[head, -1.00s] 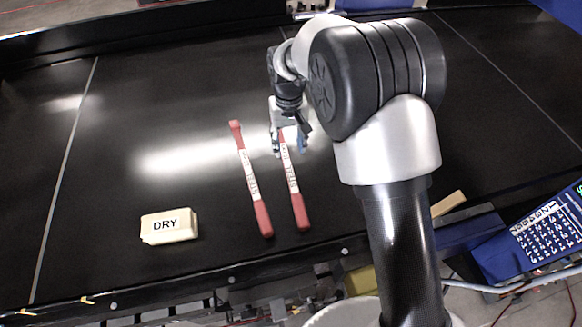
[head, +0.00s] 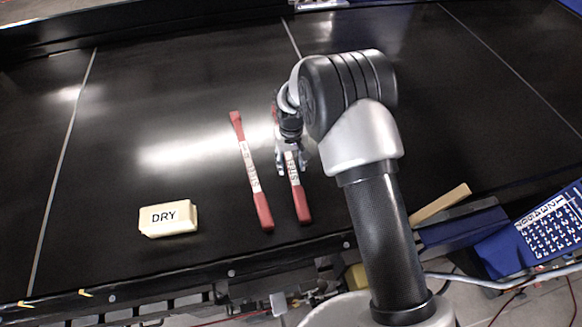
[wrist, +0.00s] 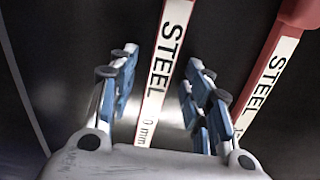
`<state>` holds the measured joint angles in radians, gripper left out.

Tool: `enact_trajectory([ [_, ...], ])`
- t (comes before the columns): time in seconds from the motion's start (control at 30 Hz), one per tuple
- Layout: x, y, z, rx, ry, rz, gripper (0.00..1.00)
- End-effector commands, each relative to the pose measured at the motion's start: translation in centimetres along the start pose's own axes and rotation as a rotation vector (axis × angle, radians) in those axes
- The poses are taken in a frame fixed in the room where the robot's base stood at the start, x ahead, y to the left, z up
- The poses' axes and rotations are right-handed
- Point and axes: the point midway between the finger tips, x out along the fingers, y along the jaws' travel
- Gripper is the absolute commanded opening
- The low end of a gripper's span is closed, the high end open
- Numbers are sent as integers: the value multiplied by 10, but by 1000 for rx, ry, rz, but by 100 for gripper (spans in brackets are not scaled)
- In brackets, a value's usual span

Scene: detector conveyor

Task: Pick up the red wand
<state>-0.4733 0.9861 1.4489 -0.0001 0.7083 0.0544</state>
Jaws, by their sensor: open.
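Two red wands with white STEEL labels lie side by side on the black conveyor: the left wand (head: 251,172) and the right wand (head: 301,203). My gripper (head: 293,168) is over the labelled middle of the right wand, hiding part of it. In the wrist view my gripper (wrist: 161,78) is open, and one wand's white label (wrist: 163,85) runs between its blue-padded fingers. The other wand (wrist: 272,75) lies outside the fingers to the right. I cannot tell how far the fingertips are above the belt.
A cream block marked DRY (head: 168,218) sits left of the wands. A blue panel with white numbers (head: 550,235) and a wooden strip (head: 440,203) are at the right, by the conveyor's near edge. The belt (head: 110,130) around the wands is otherwise clear.

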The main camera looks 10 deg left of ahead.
Motion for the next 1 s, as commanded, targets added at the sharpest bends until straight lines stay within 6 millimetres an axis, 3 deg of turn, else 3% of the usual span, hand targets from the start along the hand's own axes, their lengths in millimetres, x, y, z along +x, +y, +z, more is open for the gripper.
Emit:
enact_trajectory([
  [0.23,2,0,-1,0,2,0,45],
  [0.9,2,0,0,0,2,0,0],
  [1.0,2,0,0,0,2,0,0],
])
